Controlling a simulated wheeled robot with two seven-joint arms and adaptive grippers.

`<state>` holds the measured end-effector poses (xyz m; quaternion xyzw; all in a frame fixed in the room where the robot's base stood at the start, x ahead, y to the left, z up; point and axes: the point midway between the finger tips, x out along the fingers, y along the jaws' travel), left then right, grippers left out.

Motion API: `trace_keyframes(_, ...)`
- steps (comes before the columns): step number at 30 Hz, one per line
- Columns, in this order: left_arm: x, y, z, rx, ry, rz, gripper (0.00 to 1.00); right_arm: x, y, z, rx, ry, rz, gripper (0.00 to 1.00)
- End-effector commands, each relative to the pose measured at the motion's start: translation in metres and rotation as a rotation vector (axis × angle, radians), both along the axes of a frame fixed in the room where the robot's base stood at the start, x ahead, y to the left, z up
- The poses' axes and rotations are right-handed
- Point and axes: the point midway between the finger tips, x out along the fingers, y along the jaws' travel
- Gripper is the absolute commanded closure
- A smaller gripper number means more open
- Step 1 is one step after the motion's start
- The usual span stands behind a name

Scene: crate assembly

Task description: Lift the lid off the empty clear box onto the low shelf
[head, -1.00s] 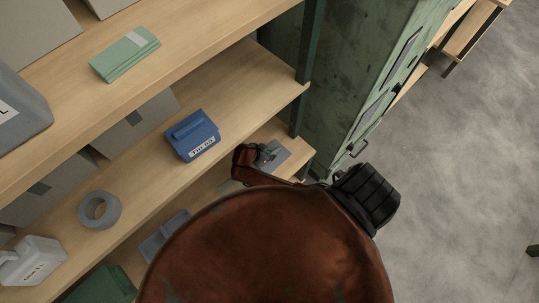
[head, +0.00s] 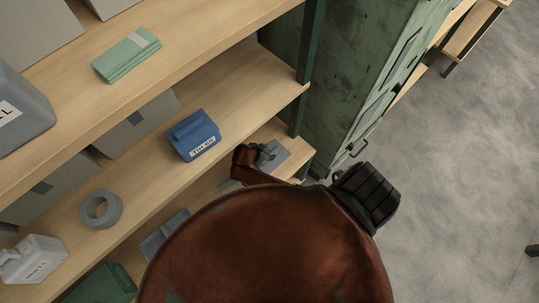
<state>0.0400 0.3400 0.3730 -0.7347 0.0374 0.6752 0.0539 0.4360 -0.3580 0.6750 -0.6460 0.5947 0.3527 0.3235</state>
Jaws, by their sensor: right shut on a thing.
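My right arm fills the lower middle of the head view and hides much of what lies under it. My right gripper (head: 266,156) shows only in small part beyond the arm, at the right end of the low shelf (head: 293,172). It is shut at a flat grey piece (head: 281,150) that looks like the lid; the grip itself is mostly hidden. I cannot make out the clear box or whether the lid touches it. My left gripper is not in view.
A blue box (head: 193,135), a grey tape roll (head: 101,209) and a white container (head: 33,259) stand on the middle shelf. Green folded cloth (head: 127,55) lies on the upper shelf. A green cabinet (head: 345,85) stands right of the shelves. The floor at right is mostly clear.

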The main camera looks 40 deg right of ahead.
Motion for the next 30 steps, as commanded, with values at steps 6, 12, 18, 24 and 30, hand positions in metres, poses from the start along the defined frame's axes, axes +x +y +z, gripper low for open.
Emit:
trace_keyframes(6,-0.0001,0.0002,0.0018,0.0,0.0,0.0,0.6,-0.0003,-0.0004,0.0002,0.0,0.001,-0.001,1.0)
trace_keyframes(12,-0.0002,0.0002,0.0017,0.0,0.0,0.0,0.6,-0.0003,-0.0003,0.0002,0.0,0.001,-0.001,1.0)
trace_keyframes(18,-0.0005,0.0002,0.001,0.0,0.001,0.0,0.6,-0.0004,-0.0002,-0.0012,0.0,0.001,0.0,1.0)
trace_keyframes(24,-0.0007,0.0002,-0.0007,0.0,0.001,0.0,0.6,-0.0004,0.0,-0.0042,0.0,0.002,0.0,1.0)
trace_keyframes(30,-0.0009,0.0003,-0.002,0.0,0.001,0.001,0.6,-0.0003,0.0001,-0.0066,0.0,0.001,0.0,1.0)
